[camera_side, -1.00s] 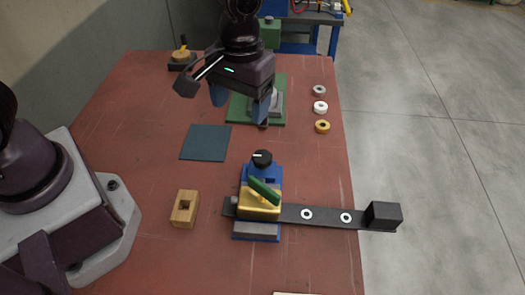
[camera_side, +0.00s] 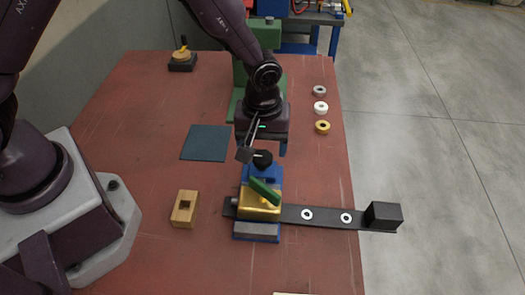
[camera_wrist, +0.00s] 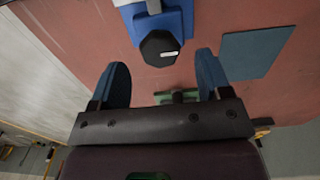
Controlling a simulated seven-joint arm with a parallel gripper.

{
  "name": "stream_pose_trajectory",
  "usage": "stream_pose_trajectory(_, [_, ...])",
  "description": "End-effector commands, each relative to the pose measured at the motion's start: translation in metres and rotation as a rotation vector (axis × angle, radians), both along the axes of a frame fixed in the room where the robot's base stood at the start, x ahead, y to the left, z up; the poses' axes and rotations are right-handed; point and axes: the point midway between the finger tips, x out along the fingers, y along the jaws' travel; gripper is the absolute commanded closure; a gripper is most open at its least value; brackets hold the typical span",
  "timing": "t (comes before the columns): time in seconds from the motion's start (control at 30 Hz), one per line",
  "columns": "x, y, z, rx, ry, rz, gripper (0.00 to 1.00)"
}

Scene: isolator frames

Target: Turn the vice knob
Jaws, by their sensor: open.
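The vice knob (camera_side: 262,160) is black with a white mark on top. It sits at the back end of the blue vice (camera_side: 258,230), which holds a brass-coloured block (camera_side: 258,207) with a green bar (camera_side: 264,191) on it. My gripper (camera_side: 264,148) is just behind and above the knob in the side view. In the wrist view the knob (camera_wrist: 160,48) lies just beyond the open blue fingers, roughly centred between them and not gripped. My gripper (camera_wrist: 162,72) is open and empty. The side view hides most of the fingers behind the wrist.
A black bar (camera_side: 325,216) with two white rings runs right from the vice to a black block (camera_side: 384,216). A wooden block (camera_side: 184,208) stands left, a dark blue mat (camera_side: 205,142) behind it. Several rings (camera_side: 322,127) lie at the right edge. A green stand (camera_side: 268,60) is behind.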

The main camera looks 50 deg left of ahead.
Motion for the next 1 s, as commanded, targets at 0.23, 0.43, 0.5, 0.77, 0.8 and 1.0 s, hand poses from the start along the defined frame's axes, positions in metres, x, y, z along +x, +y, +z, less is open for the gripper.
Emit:
stream_pose_trajectory(0.23, [0.0, 0.0, -0.025, -0.001, 0.001, 0.0, 0.29])
stream_pose_trajectory(0.43, [0.0, 0.0, -0.028, -0.001, -0.001, 0.0, 0.29])
stream_pose_trajectory(0.5, [0.0, 0.0, -0.028, -0.001, -0.001, 0.0, 0.29])
stream_pose_trajectory(0.77, [0.0, 0.0, -0.027, -0.001, -0.001, 0.0, 0.77])
stream_pose_trajectory(0.8, [0.0, 0.0, -0.027, -0.001, -0.001, 0.0, 0.78])
stream_pose_trajectory(1.0, [0.0, 0.0, -0.027, -0.001, -0.001, -0.011, 0.78])
